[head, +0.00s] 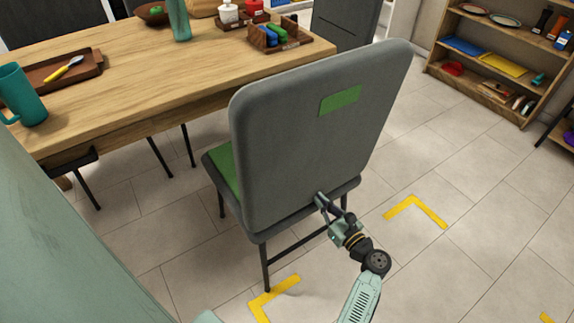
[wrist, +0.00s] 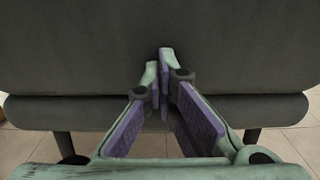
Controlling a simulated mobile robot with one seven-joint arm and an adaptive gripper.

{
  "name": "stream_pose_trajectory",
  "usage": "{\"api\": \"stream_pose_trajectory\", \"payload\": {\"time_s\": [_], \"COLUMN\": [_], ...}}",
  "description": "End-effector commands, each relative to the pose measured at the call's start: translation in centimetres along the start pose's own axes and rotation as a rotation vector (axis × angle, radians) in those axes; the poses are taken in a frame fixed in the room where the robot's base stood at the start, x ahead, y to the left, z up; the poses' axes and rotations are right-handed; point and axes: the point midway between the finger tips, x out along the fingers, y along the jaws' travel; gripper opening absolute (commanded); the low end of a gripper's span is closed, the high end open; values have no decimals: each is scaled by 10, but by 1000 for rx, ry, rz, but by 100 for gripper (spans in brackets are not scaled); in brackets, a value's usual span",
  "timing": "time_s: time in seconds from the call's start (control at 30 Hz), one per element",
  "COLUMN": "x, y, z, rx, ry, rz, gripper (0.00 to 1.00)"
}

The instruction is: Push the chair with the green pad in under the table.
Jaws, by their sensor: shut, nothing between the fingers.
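The chair (head: 290,150) is dark grey with a green pad (head: 224,165) on its seat and a green patch on the back of its backrest. It stands upright at the near side of the wooden table (head: 150,75), with its backrest towards me and its seat facing the table. My gripper (head: 320,198) is shut and empty at the lower part of the backrest. In the wrist view my gripper (wrist: 160,75) points at the low backrest (wrist: 80,45), just above the seat edge (wrist: 50,112). I cannot tell whether the fingertips touch it.
Yellow corner marks (head: 418,208) lie on the tiled floor behind the chair. Another dark chair (head: 345,22) stands at the table's far right. A shelf (head: 500,60) stands at the back right. The table holds a teal mug (head: 22,95), a tray (head: 60,80) and a block holder (head: 290,48).

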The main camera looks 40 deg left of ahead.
Motion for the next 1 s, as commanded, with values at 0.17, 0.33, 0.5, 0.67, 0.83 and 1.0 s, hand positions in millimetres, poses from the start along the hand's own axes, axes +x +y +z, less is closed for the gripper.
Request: {"api": "stream_pose_trajectory", "payload": {"time_s": [0.17,0.33,0.5,0.67,0.83,1.0], "x": [19,32,44,55,67,79], "y": [7,7,8,8,9,8], "z": [0,0,0,0,1,1], "rx": [-3,-4,-4,-4,-4,-4], "ry": [2,1,1,0,0,0], "rz": [19,20,21,21,22,21], "gripper": [0,0,0,0,0,0]}}
